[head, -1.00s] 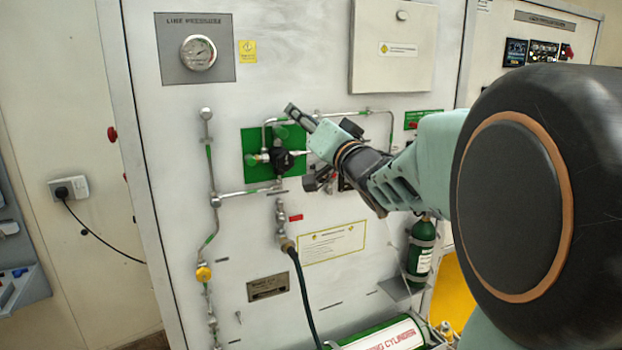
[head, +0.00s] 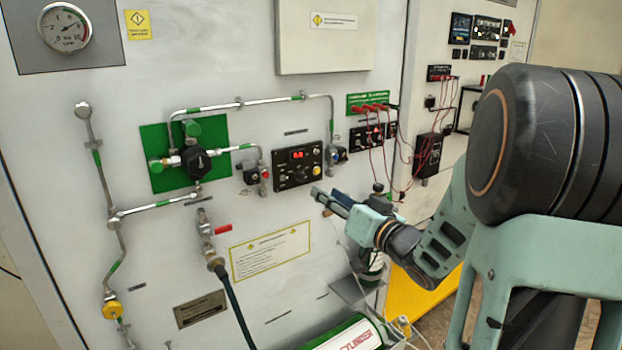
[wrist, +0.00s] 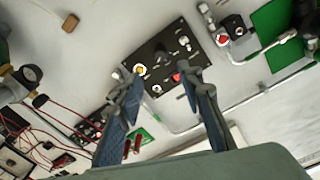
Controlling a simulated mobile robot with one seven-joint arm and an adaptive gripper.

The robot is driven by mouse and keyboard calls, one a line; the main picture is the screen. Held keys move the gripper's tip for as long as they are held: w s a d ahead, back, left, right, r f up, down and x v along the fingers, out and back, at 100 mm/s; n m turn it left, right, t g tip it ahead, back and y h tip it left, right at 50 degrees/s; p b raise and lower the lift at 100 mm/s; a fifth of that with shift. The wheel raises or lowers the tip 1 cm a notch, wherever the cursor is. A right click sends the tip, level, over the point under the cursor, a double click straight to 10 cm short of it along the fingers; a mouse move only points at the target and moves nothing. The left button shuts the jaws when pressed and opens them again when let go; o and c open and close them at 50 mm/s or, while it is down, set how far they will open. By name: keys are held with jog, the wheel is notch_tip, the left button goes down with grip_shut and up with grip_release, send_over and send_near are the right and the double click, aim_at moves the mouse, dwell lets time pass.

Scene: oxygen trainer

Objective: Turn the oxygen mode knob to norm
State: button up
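A black control panel (head: 296,156) with a small red display, several small knobs and a yellow button sits on the white wall panel in the head view. It also shows, turned upside down, between my fingers in the wrist view (wrist: 158,60). Its lettering is too small to read, so I cannot tell which knob is the oxygen mode knob or where it points. My gripper (head: 328,200) is below and right of this panel in the head view. In the wrist view my gripper (wrist: 161,88) has its two fingers spread with nothing between them, apart from the panel.
Pipes (head: 240,103) run above and left of the panel from a green plate (head: 158,180) with a black regulator. Red cables (head: 376,150) hang at the right.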

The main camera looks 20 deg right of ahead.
aim_at(303, 179)
jog(key=p+x, duration=0.1)
jog(key=x, duration=0.9)
jog(key=shift+w+a, duration=0.1)
jog(key=shift+c, duration=0.3)
grip_shut()
